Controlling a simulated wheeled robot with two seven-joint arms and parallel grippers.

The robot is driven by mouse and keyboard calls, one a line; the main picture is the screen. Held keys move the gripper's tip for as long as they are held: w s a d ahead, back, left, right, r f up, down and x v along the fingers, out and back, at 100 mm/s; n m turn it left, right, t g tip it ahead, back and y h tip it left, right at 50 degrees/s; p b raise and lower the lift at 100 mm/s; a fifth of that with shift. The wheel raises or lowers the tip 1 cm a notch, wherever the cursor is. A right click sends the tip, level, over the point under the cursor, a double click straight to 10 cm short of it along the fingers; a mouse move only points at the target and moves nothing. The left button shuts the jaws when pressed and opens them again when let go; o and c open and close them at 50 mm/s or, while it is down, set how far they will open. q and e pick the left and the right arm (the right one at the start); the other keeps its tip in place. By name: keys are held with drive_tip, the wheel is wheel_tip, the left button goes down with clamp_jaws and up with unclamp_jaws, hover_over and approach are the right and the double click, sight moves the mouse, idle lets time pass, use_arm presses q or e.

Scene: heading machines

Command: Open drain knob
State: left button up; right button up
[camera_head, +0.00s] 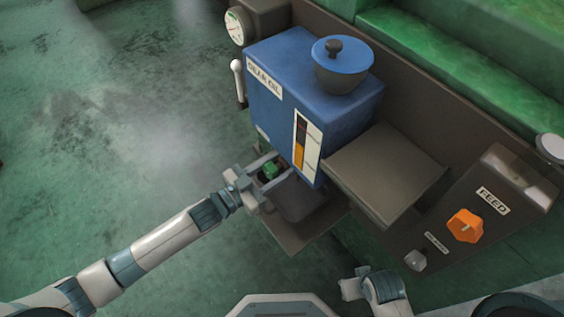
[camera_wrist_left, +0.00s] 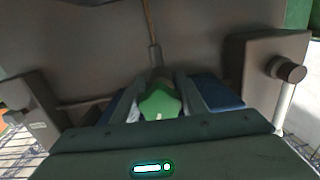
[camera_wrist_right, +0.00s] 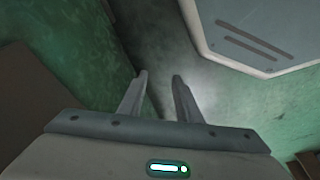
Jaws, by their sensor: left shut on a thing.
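A green drain knob (camera_head: 270,170) is low at the front of the blue oil tank (camera_head: 282,95), above a brown tray ledge. My left gripper (camera_head: 272,168) reaches it from the left, with its fingers on either side of the knob. In the left wrist view the green knob (camera_wrist_left: 160,103) sits between the two fingers (camera_wrist_left: 158,95), which are shut on it. A thin pipe or rod rises behind the knob in that view. My right gripper (camera_wrist_right: 158,85) is open and empty, with its fingers apart over the green floor, away from the tank.
A sight gauge (camera_head: 306,142) with an orange level is on the tank front. A pressure dial (camera_head: 235,26) and white-handled lever (camera_head: 238,78) stand at its left. A brown box (camera_head: 385,172), an orange FEED knob (camera_head: 465,226) and a grey knob (camera_head: 415,260) are at the right. Floor at left is clear.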

use_arm(q)
drive_tip(key=m+p, duration=0.1)
drive_tip(key=m, duration=0.2)
drive_tip(key=shift+m, duration=0.4)
drive_tip(key=m, duration=0.2)
drive_tip(key=shift+w+a+m, duration=0.1)
drive_tip(key=shift+m, duration=0.2)
drive_tip(key=m, duration=0.2)
drive_tip(key=shift+r+m+p, duration=0.1)
drive_tip(key=shift+m+p, duration=0.2)
drive_tip(key=shift+m, duration=0.1)
drive_tip(key=shift+w+m, duration=0.1)
drive_tip(key=shift+m, duration=1.9)
use_arm(e)
drive_tip(key=shift+s+d+f, duration=0.1)
drive_tip(key=shift+s+f, duration=0.1)
drive_tip(key=shift+f, duration=1.3)
drive_tip(key=shift+s+f, duration=0.15)
drive_tip(key=shift+f, duration=1.3)
drive_tip(key=shift+w+r, duration=0.1)
drive_tip(key=shift+w, duration=0.2)
